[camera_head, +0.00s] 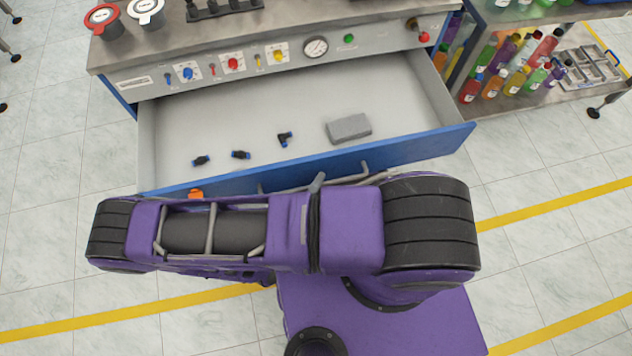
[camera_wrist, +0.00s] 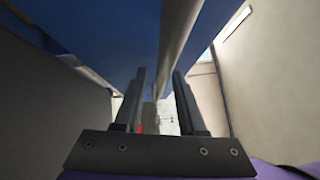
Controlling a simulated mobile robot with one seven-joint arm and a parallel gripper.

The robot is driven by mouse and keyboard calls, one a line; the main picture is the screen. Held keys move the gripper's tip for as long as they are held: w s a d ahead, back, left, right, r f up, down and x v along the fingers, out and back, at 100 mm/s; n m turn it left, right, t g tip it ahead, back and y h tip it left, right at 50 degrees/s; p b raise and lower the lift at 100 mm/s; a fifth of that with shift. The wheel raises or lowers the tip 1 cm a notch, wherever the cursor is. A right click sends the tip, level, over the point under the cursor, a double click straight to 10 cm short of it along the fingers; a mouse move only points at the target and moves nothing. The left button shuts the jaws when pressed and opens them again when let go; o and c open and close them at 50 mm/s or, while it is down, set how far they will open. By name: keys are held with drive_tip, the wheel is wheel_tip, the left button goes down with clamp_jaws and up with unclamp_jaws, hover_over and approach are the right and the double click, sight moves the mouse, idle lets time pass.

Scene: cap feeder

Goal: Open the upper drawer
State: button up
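The upper drawer (camera_head: 315,160) is pulled far out of the workbench in the head view, with its light interior exposed. Its grey bar handle (camera_head: 350,178) shows in part on the blue front, partly hidden behind my purple arm. In the wrist view my gripper (camera_wrist: 159,82) has its two dark fingers apart, with a visible gap between them. The blue drawer front (camera_wrist: 100,35) and the pale handle bar (camera_wrist: 181,35) are just beyond the fingertips. I cannot tell whether a finger touches the bar. The gripper is hidden in the head view.
The drawer holds a grey block (camera_head: 348,128) and several small dark fittings (camera_head: 285,139). The bench panel (camera_head: 225,68) carries knobs and a gauge. A shelf with bottles (camera_head: 510,65) stands at right. Tiled floor lies open at left.

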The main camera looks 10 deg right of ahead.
drive_tip(key=shift+a, duration=0.1)
drive_tip(key=b+v, duration=0.1)
drive_tip(key=v, duration=1.6)
drive_tip(key=shift+s+b, duration=0.2)
drive_tip(key=shift+b, duration=0.1)
drive_tip(key=shift+f, duration=0.1)
